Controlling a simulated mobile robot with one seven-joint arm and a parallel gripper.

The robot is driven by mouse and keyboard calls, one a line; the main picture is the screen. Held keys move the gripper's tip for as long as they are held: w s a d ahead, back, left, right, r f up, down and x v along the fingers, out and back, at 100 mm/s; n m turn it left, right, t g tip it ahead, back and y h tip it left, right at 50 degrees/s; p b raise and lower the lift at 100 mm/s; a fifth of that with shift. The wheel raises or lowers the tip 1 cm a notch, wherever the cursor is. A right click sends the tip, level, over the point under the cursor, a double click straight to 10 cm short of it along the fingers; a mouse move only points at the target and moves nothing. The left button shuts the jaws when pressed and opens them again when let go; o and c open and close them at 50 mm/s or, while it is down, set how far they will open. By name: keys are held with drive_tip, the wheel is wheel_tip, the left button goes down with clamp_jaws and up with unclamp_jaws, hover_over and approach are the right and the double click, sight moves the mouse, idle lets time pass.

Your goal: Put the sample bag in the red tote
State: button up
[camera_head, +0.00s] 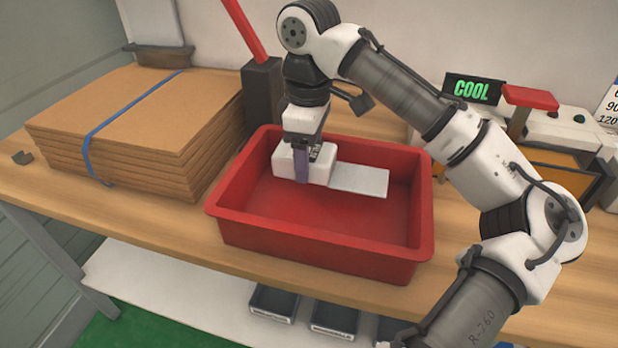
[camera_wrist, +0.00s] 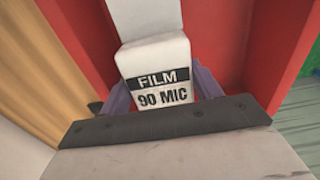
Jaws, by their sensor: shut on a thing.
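The red tote (camera_head: 320,240) stands on the wooden bench. My gripper (camera_head: 303,168) points down inside the tote, toward its back left part. Its purple fingers are shut on the sample bag (camera_head: 358,180), a white thing with a thick block end and a thin flat part reaching right. In the wrist view, the bag (camera_wrist: 157,58) sits between both fingers (camera_wrist: 163,90), and its block reads "FILM 90 MIC". The bag is below the tote's rim. I cannot tell whether it touches the floor of the tote.
A strapped stack of cardboard sheets (camera_head: 130,130) lies left of the tote. A dark block with a red handle (camera_head: 262,95) stands behind it. A machine with a "COOL" display (camera_head: 472,89) is at the back right. Dark bins (camera_head: 333,318) sit on the lower shelf.

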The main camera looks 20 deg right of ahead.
sight(309, 191)
drive_tip(key=shift+f, duration=2.4)
drive_tip(key=shift+f, duration=0.2)
drive_tip(key=o, duration=1)
drive_tip(key=shift+o, duration=0.2)
drive_tip(key=shift+r, duration=0.1)
wheel_tip(309, 191, up, 12)
drive_tip(key=shift+r+p, duration=0.15)
drive_tip(key=shift+p, duration=0.5)
